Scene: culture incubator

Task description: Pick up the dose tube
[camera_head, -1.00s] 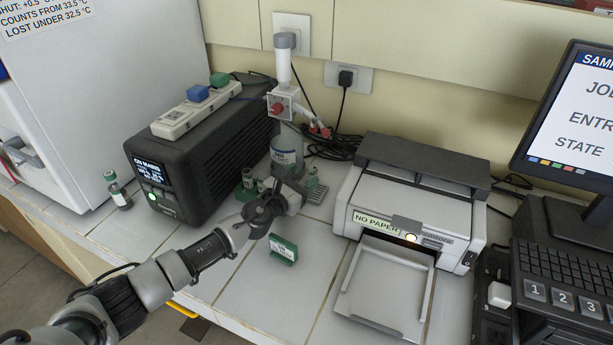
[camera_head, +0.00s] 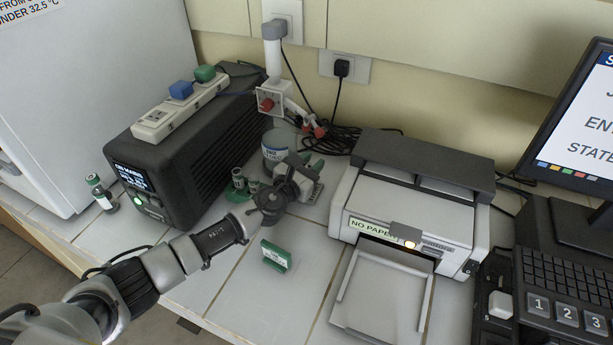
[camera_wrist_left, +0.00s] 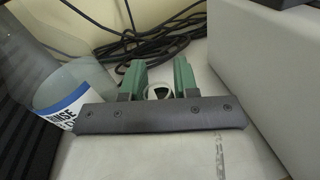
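My left gripper (camera_head: 292,183) is low over the counter between the black box and the printer. In the left wrist view, its two green-faced fingers (camera_wrist_left: 159,78) stand apart. A small round piece with a white rim and dark green centre (camera_wrist_left: 158,91), possibly the top of the dose tube, shows between them; I cannot tell whether they touch it. A small dark vial with a green top (camera_head: 239,179) stands left of the gripper. Another green-capped vial (camera_head: 101,194) stands by the white cabinet. I cannot tell which is the dose tube. My right gripper is not in view.
The printer (camera_head: 410,205) is close on the right, the black box (camera_head: 190,160) on the left. A green labelled block (camera_head: 276,256) lies in front. Cables (camera_head: 340,140) run behind.

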